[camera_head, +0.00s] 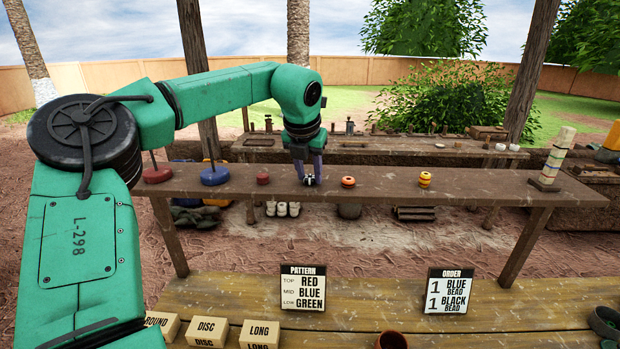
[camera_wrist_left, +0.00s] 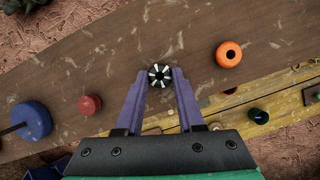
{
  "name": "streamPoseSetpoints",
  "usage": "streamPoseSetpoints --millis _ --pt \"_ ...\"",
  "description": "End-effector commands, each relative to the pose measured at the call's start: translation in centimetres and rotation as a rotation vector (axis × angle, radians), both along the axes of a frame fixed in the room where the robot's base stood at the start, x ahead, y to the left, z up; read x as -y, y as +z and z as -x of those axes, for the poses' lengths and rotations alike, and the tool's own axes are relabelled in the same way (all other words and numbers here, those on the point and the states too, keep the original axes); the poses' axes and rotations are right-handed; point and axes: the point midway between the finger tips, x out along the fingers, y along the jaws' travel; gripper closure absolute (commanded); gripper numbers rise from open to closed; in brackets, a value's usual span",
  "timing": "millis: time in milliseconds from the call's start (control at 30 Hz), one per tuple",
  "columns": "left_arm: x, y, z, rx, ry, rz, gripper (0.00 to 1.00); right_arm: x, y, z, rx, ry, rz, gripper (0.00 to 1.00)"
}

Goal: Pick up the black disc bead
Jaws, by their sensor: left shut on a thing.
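The black disc bead (camera_wrist_left: 159,75) has white stripes around a dark hole. It sits between the fingertips of my left gripper (camera_wrist_left: 160,80) in the left wrist view, with a finger against each side. In the head view, the bead (camera_head: 310,181) is at the lower end of my left gripper (camera_head: 308,176), at the wooden bench (camera_head: 450,187). I cannot tell whether it touches the bench top. My left gripper points down and is shut on the bead. My right gripper is not in view.
A red bead (camera_head: 263,178) and a large blue disc (camera_head: 215,176) stand left of the gripper. An orange bead (camera_head: 348,182) and a yellow one (camera_head: 425,179) stand to its right. Pattern (camera_head: 303,288) and order (camera_head: 450,291) signs stand on the nearer table (camera_head: 380,320).

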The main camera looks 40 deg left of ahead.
Motion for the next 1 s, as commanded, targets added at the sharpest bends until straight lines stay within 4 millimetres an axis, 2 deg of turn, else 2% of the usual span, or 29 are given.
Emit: streamPoseSetpoints --millis 167,333,567,767,800,1000 --pt "0.0 0.5 0.0 0.0 0.002 -0.002 1.0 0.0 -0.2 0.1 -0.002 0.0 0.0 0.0" --pt "0.0 3.0 -0.1 0.004 0.002 -0.003 1.0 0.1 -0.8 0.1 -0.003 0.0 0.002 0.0" --pt "0.0 9.6 -0.1 0.004 0.003 -0.004 1.0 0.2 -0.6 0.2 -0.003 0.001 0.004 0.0" --pt "0.1 15.4 -0.1 0.003 0.001 -0.003 1.0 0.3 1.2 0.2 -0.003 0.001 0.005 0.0" --pt "0.1 16.7 0.0 0.001 -0.001 -0.001 1.0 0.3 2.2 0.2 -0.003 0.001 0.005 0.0" --pt "0.1 19.7 0.0 -0.001 -0.001 0.001 1.0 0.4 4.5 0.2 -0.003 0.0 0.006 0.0"
